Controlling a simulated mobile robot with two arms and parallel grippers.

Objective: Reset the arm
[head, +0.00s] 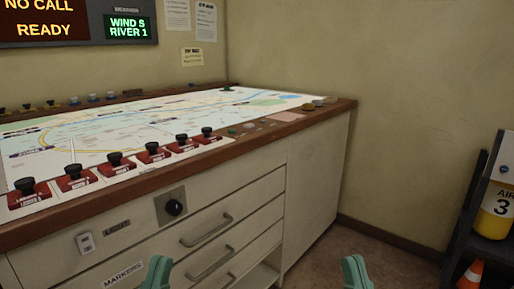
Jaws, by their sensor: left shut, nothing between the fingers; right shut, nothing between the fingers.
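My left gripper (158,270) shows at the bottom of the head view, in front of the console drawers. My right gripper (355,270) shows at the bottom right of centre, over the floor beside the console's end. Both look pale green, are cut off by the lower edge, and are shut with nothing held. They are apart from each other and touch nothing that I can see. The dispatch console (318,170) stands in front of me with a map top (130,127).
Several red bases with black knobs (72,178) line the console's front edge. A dark rack (470,205) with a yellow cylinder (494,220) and an orange cone (470,275) stand at right.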

